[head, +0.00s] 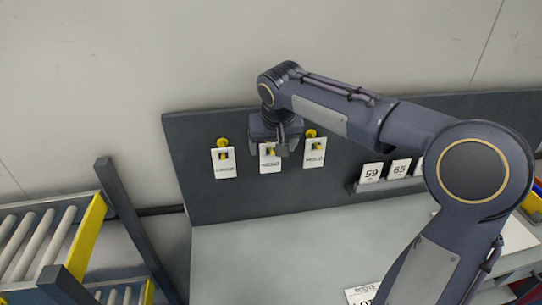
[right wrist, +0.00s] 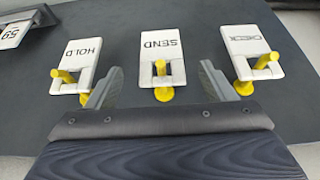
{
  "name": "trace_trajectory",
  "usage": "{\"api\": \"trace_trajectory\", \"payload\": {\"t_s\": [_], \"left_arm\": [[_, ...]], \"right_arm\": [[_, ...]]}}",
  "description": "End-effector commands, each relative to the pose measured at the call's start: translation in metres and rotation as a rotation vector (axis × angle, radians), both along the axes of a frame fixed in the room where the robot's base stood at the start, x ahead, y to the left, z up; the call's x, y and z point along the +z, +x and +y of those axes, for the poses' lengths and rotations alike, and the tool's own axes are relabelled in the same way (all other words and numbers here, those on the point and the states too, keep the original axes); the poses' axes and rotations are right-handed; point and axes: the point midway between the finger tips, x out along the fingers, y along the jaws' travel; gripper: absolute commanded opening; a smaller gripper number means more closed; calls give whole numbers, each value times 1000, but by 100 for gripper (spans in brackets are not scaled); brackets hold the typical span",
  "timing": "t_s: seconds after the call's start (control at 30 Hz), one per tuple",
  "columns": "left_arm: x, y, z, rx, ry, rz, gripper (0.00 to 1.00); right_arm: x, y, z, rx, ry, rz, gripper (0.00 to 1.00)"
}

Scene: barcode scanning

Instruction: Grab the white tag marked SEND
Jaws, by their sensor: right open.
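The white SEND tag (right wrist: 163,60) hangs on a yellow peg in the middle of three tags. In the head view the SEND tag (head: 270,164) is partly covered by my right gripper (head: 277,147). In the right wrist view my right gripper (right wrist: 168,85) is open, with one finger on each side of the SEND tag's lower end and peg. The fingers do not visibly press on the tag. I cannot tell the remaining depth between them and the tag. My left gripper is not in view.
The CHECK tag (right wrist: 255,45) and the HOLD tag (right wrist: 80,62) hang on yellow pegs close to either side of the fingers. A ledge with number cards (head: 372,172) is on the dark panel (head: 235,205) to the right. A roller conveyor (head: 40,240) stands at left.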

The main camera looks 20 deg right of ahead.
Motion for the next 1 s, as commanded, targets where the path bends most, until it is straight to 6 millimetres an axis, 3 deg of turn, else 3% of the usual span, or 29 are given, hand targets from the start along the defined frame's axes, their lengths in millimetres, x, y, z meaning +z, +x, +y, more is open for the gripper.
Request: {"api": "trace_trajectory", "payload": {"t_s": [0.4, 0.7, 1.0], "left_arm": [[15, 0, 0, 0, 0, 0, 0], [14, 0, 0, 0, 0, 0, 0], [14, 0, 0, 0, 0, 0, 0]], "right_arm": [[-48, 26, -6, 0, 2, 4, 76], [-54, 28, -7, 1, 2, 0, 76], [-53, 28, -7, 1, 2, 0, 38]]}}
